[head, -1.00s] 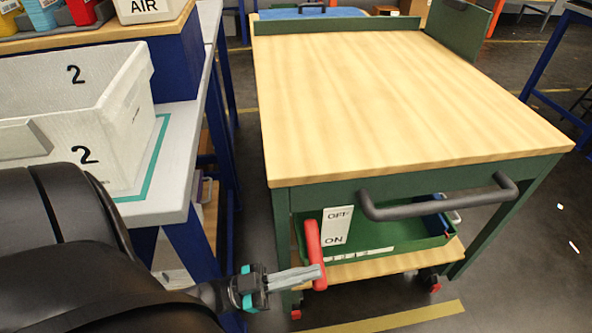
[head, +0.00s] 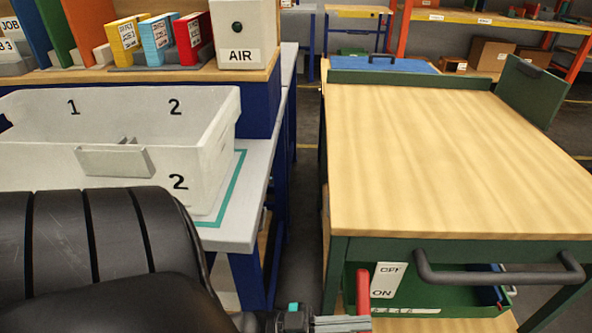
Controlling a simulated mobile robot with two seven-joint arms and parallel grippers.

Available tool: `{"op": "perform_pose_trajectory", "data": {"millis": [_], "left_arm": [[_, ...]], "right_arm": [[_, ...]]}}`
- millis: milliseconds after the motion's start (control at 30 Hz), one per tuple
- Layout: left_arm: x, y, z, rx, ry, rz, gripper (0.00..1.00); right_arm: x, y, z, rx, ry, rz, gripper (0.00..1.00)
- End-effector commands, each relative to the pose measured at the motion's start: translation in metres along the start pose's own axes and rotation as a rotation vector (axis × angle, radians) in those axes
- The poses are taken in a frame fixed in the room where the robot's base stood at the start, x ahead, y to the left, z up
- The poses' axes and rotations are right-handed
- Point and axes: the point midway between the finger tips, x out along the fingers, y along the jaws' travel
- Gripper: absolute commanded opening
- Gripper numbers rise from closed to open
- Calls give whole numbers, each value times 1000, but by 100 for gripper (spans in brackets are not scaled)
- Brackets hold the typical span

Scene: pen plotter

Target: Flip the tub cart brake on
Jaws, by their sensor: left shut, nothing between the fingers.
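The tub cart (head: 455,150) has a pale wood top and a green frame, and stands to the right. Its red brake lever (head: 363,292) is at the front left corner, left of a white OFF/ON plate (head: 389,276). My right gripper is not in view.
A dark push handle (head: 500,279) sticks out from the cart's front. A green tub (head: 450,300) sits below the top. At left, a white divided bin (head: 205,160) stands on a grey bench (head: 240,228). A narrow gap separates bench and cart.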

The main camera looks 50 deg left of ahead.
Motion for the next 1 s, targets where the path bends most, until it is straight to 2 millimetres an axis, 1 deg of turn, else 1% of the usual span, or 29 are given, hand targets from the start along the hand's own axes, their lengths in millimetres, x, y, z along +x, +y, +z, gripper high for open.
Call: {"op": "perform_pose_trajectory", "data": {"millis": [33, 100, 200, 300, 400, 500, 667, 1000], "left_arm": [[4, -1, -6, 1, 3, 0, 0], [-21, -3, -1, -1, -7, -2, 0], [-45, -6, -2, 1, -5, -1, 0], [-65, -8, -2, 1, -3, -2, 0], [-81, -10, -3, 2, -1, -1, 0], [-91, -11, -3, 2, 0, 0, 0], [-98, -11, -5, 2, 2, 0, 0], [-98, -11, -5, 2, 2, 0, 0]], "right_arm": [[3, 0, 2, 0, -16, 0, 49], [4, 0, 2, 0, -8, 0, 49], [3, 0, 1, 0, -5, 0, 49], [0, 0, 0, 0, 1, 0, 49], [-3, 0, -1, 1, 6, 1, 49], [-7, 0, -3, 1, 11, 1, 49], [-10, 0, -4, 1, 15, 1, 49], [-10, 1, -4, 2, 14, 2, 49]]}}
